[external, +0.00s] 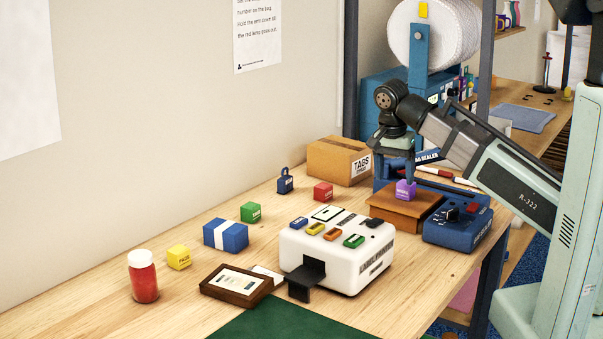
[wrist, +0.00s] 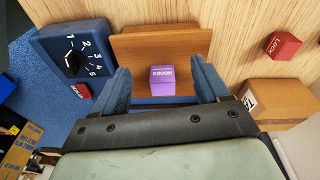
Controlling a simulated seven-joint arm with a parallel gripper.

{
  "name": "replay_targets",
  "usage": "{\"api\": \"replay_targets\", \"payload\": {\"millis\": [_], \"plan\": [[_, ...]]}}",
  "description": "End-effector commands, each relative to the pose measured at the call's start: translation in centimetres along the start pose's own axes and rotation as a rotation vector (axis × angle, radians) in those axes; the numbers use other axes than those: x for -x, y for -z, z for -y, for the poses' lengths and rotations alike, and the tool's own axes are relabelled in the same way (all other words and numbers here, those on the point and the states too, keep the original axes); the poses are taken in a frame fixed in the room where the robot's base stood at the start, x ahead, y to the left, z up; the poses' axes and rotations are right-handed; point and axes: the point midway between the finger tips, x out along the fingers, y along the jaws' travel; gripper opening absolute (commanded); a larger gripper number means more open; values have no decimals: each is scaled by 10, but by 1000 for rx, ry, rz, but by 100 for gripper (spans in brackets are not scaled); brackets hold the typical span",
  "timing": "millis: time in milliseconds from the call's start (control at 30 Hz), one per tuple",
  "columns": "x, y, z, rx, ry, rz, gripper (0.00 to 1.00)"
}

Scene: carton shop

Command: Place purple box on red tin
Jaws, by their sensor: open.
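The purple box (external: 405,190) sits on a brown wooden stand (external: 388,210) by the blue bag sealer. My gripper (external: 409,172) is right above and around it. In the wrist view the purple box (wrist: 162,79) lies between the two open blue fingers of my gripper (wrist: 163,88), with a gap on each side. A red cylinder with a white lid (external: 144,283) stands upright at the front left of the bench, far from my gripper; it is the only tin-like red thing in view. Nothing shows on its lid.
A white label machine (external: 336,250) stands between the stand and the red cylinder. Yellow (external: 179,257), green (external: 250,212) and red (external: 323,191) cubes, a blue box (external: 225,235) and a picture frame (external: 237,284) lie around. A carton (external: 339,160) stands behind.

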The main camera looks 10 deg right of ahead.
Motion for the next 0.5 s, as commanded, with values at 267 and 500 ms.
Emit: {"api": "replay_targets", "payload": {"millis": [267, 500], "plan": [[-1, 34, -6, -87, -3, -186, 74], [-6, 46, -6, -117, 5, -236, 74]]}}
